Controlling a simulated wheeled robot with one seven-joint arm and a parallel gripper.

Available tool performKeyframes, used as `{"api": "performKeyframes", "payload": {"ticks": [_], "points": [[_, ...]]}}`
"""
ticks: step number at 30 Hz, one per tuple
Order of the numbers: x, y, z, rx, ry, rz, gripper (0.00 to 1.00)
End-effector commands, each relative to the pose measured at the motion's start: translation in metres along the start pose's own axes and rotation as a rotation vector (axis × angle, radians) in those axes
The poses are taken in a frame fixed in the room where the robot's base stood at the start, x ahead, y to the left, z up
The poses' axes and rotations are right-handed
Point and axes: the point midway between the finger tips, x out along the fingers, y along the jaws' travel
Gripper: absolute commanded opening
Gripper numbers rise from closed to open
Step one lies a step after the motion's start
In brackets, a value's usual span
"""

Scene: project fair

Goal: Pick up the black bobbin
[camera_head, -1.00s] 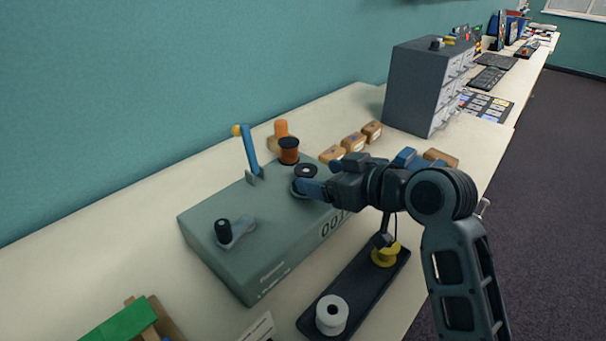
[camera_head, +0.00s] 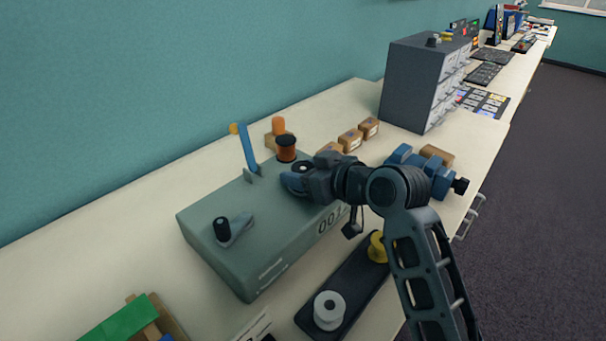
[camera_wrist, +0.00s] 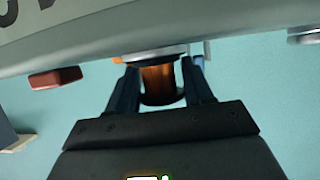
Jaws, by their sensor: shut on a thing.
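The black bobbin (camera_head: 303,167) is a small dark ring with a pale centre on top of the grey-green winder box (camera_head: 205,235). My gripper (camera_head: 294,180) reaches over the box from the right, with its jaws closed at the bobbin and hiding part of it. In the wrist view, my fingertips (camera_wrist: 160,66) meet a thin grey-dark rim (camera_wrist: 152,53) against the box, likely the bobbin's edge. A copper-wound spool (camera_wrist: 160,80) shows between the fingers, apparently beyond them. It also stands upright behind the bobbin in the head view (camera_head: 286,148). I cannot tell whether the bobbin is lifted.
A blue lever (camera_head: 247,147) and a dark-knobbed crank (camera_head: 232,231) stand on the box. A dark tray (camera_head: 350,293) in front holds a white spool (camera_head: 329,310) and a yellow spool (camera_head: 378,247). Small wooden blocks (camera_head: 350,140) and a grey drawer cabinet (camera_head: 415,85) stand behind.

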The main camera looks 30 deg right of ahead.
Motion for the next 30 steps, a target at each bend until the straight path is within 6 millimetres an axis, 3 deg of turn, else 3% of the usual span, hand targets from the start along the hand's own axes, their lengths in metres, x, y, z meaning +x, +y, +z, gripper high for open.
{"api": "performKeyframes", "payload": {"ticks": [7, 16, 22, 27, 30], "points": [[0.000, 0.000, 0.000, 0.000, 0.000, 0.000, 0.22], [-0.001, 0.000, -0.002, 0.000, 0.001, 0.000, 0.22], [-0.006, 0.000, -0.016, -0.002, 0.002, 0.000, 0.22], [-0.017, 0.001, -0.041, -0.003, 0.004, 0.001, 0.22], [-0.034, 0.016, -0.043, 0.001, 0.003, 0.004, 0.22]]}}
